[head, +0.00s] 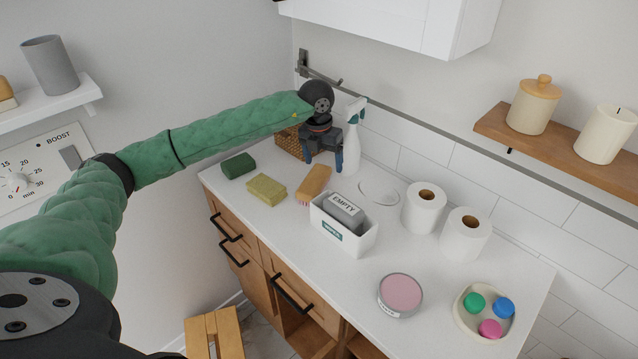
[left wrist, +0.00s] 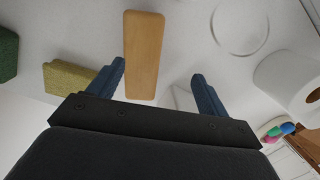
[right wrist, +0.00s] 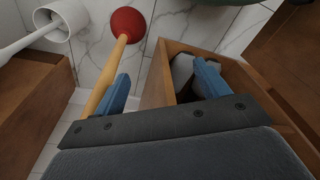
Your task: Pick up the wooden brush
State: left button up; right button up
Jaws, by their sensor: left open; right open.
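The wooden brush (head: 314,184) lies on the white counter, between the yellow sponge and the white bin, its light wooden back up and its bristles at the lower side. In the left wrist view the brush (left wrist: 144,52) shows between and beyond the open fingers. My left gripper (head: 325,164) is open and empty, pointing down above the far end of the brush. It also shows in the left wrist view (left wrist: 163,88). My right gripper (right wrist: 165,88) is open, low down by a wooden cabinet and away from the counter; it is not in the head view.
A yellow sponge (head: 267,190) and green sponge (head: 239,165) lie left of the brush. A white bin (head: 343,236), spray bottle (head: 352,140), wicker basket (head: 289,144) and paper rolls (head: 424,205) stand nearby. A red plunger (right wrist: 128,24) is near my right gripper.

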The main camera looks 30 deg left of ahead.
aim_at(314, 179)
pick_arm(q)
jog(key=shift+s+a+f+n+g+y, duration=0.1)
jog(key=shift+s+a+n+g+y, duration=0.35)
jog(key=shift+s+a, duration=0.25)
jog(key=shift+f, duration=0.1)
jog(key=shift+f+p, duration=0.6)
jog(key=shift+f, duration=0.55)
jog(key=f+p, duration=0.3)
jog(key=f, duration=0.1)
jog(key=shift+s+a, duration=0.15)
jog(key=shift+a, duration=0.2)
jog(key=shift+f, duration=0.7)
pick_arm(e)
jog(key=s+d+f, duration=0.3)
jog(key=f, duration=0.6)
jog(key=shift+d+f+t, duration=0.15)
jog(key=shift+f+t, duration=0.05)
jog(key=shift+t, duration=0.2)
pick_arm(q)
jog(key=c, duration=1.2)
pick_arm(e)
jog(key=shift+d, duration=0.1)
pick_arm(q)
jog(key=shift+r, duration=0.1)
